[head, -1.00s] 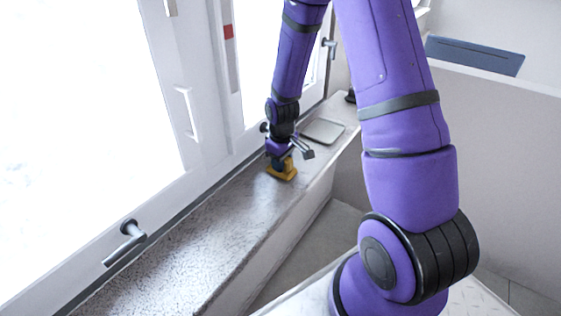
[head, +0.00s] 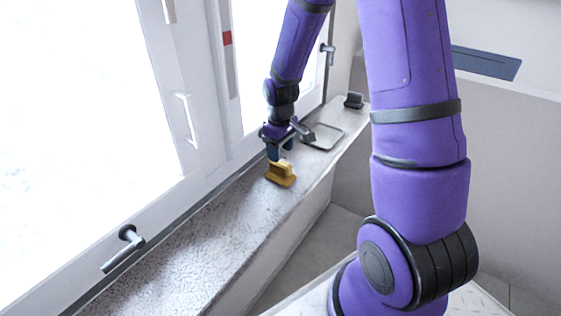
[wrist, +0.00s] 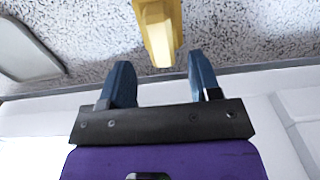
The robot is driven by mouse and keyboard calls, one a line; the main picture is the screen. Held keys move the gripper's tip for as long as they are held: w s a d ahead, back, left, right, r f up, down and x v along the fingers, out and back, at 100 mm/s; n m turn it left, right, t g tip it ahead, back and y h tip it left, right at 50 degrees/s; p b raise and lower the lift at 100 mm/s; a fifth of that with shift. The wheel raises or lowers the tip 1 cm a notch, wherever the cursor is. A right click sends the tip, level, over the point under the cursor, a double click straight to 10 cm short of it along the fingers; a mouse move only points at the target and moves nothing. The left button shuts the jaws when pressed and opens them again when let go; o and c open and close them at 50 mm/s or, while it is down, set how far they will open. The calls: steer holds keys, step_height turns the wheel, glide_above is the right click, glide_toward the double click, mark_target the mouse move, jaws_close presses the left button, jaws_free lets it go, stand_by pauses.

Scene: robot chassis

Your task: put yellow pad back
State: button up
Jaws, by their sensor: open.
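The yellow pad (head: 281,174) sits on the speckled grey window sill (head: 200,240), with a wider base and a raised block on top. In the wrist view the yellow pad (wrist: 158,32) shows beyond the fingertips, about midway between them and partly cut off by the top edge. My gripper (head: 280,154) is just above the pad in the head view, pointing down. In the wrist view my gripper (wrist: 160,75) has its two blue fingers wide apart with nothing between them. The gripper is open and apart from the pad.
A flat grey tray (head: 323,136) lies on the sill beyond the pad; its edge shows in the wrist view (wrist: 25,50). A small dark object (head: 354,100) stands farther back. A window handle (head: 125,248) juts over the near sill, which is otherwise clear.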

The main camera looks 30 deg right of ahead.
steer(key=s+a+r+m+t, duration=0.15)
steer(key=s+r, duration=0.35)
steer(key=r, duration=0.6)
steer(key=s+a+r+m+t, duration=0.1)
steer(key=s+a+r, duration=0.3)
steer(key=r, duration=0.6)
steer(key=s+r+m+t, duration=0.1)
steer(key=s+r, duration=0.2)
steer(key=s, duration=0.4)
steer(key=s+a+r+m+t, duration=0.1)
steer(key=s+r, duration=0.3)
steer(key=s, duration=0.3)
steer(key=shift+s+t, duration=0.3)
steer(key=shift+t, duration=0.05)
